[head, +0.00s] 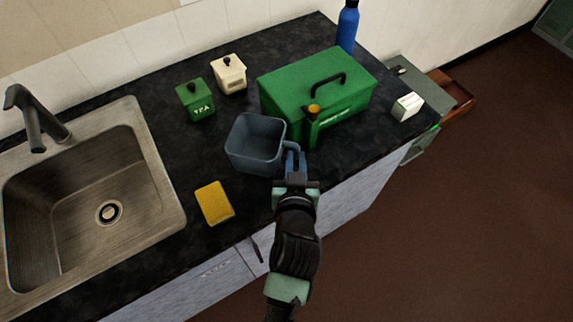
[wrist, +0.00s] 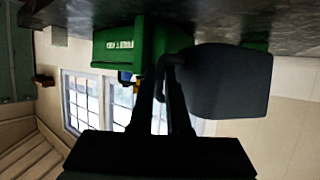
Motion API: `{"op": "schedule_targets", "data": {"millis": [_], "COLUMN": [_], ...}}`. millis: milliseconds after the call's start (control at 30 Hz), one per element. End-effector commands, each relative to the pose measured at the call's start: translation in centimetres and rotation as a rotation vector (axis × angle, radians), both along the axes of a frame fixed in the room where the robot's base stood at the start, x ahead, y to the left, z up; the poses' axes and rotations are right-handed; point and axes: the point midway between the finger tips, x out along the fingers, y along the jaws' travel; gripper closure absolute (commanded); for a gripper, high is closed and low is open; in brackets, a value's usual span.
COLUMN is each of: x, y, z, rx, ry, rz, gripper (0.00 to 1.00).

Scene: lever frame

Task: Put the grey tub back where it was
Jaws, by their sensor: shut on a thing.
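The grey tub (head: 250,150), an open square container with a side handle, is near the middle of the worktop, in front of the green box. My gripper (head: 293,165) is at the tub's right side, shut on its handle (head: 294,147). In the wrist view, which is upside down, the tub (wrist: 228,82) is dark and right of my fingers (wrist: 163,92), with the handle (wrist: 168,64) between them. I cannot tell whether the tub's base touches the worktop.
The green box (head: 315,90) and a slim green item with an orange top (head: 313,118) stand close behind the tub. A green canister (head: 196,100), cream canister (head: 229,74), yellow sponge (head: 214,202), sink (head: 95,200), blue bottle (head: 348,25) and small white box (head: 407,107) surround it.

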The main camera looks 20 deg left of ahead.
Motion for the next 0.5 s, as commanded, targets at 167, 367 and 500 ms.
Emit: {"op": "schedule_targets", "data": {"millis": [167,367,500], "x": [0.0,0.0,0.0], "y": [0.0,0.0,0.0], "z": [-2.0,-4.8,-5.7], "rx": [-0.001,0.0,0.0], "ry": [-0.001,0.0,-0.002], "rz": [0.0,0.001,-0.001], "gripper": [1.0,1.0,1.0]}}
